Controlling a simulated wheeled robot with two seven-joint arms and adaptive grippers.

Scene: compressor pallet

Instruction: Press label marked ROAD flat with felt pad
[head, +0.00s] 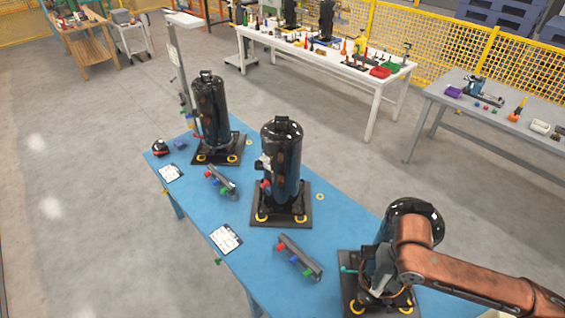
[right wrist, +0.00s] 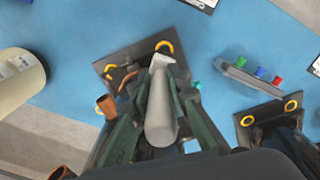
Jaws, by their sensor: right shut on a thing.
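My right gripper (head: 377,278) is low beside the black compressor (head: 416,208) at the right end of the blue table. My copper arm hides much of this compressor. In the right wrist view the gripper (right wrist: 163,95) is shut on a pale grey, rounded piece (right wrist: 160,118), perhaps the felt pad's holder. Its far end lies over the compressor's dark pallet (right wrist: 118,68); I cannot tell whether it touches anything. No lettering reading ROAD can be made out. A small white patch, perhaps a label, shows on the middle compressor (head: 285,165). My left gripper is not in view.
A third compressor (head: 210,110) stands at the table's far left. A white table (head: 330,62) and a grey table (head: 470,100) stand behind.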

